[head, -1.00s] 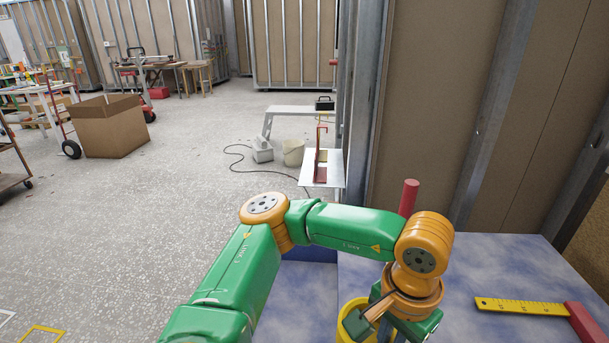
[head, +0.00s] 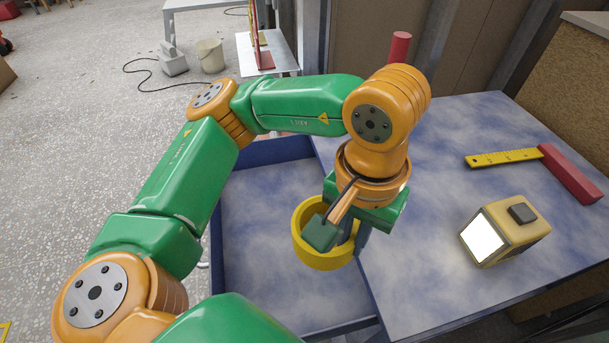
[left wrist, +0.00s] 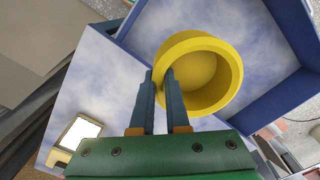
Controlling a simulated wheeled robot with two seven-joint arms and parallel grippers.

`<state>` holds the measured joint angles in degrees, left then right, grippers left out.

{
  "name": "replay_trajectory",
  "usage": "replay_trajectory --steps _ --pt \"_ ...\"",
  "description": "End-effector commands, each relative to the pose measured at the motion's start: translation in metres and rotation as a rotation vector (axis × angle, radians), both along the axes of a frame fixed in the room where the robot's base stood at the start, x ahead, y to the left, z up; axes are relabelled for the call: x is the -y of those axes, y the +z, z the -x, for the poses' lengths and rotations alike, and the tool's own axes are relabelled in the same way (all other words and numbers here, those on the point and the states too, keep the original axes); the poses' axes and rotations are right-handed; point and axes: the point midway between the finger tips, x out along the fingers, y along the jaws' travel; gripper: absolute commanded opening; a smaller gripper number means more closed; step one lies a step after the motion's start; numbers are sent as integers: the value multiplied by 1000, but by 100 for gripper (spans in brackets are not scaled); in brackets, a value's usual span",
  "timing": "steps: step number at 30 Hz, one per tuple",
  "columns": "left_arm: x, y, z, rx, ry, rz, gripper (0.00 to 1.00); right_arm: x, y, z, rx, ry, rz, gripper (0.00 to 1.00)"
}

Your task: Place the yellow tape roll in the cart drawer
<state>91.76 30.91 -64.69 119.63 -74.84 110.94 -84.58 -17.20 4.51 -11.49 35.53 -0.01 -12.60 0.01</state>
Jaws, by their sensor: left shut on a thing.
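The yellow tape roll (head: 322,262) is in my left gripper (head: 350,232), whose fingers are shut on one side of its wall. It also shows in the left wrist view (left wrist: 228,72), to the right of the fingertips (left wrist: 160,80). The cart drawer (head: 258,205) is open, with blue walls and a mottled blue-white floor. It shows in the left wrist view (left wrist: 292,32) too. The roll is over the drawer, close to the edge of the cart top (head: 425,225). The gap between roll and drawer floor is hard to judge. My right gripper is not in view.
On the cart top are a yellow box-shaped lamp (head: 505,230) with a bright white face, a yellow-and-red square (head: 570,175) and a red cylinder (head: 399,47) at the back. The drawer floor in view looks empty. A bucket (head: 210,57) stands on the floor beyond.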

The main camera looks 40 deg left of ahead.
Motion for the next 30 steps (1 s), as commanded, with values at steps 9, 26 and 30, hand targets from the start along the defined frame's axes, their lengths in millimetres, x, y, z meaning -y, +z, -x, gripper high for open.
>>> replay_trajectory --steps 9,26,30 --pt "23 -27 21 4 15 -13 0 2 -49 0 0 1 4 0" --pt "-56 -85 -44 -2 23 -14 0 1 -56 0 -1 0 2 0" --pt "-69 -105 -55 -1 23 -16 0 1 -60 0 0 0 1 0"
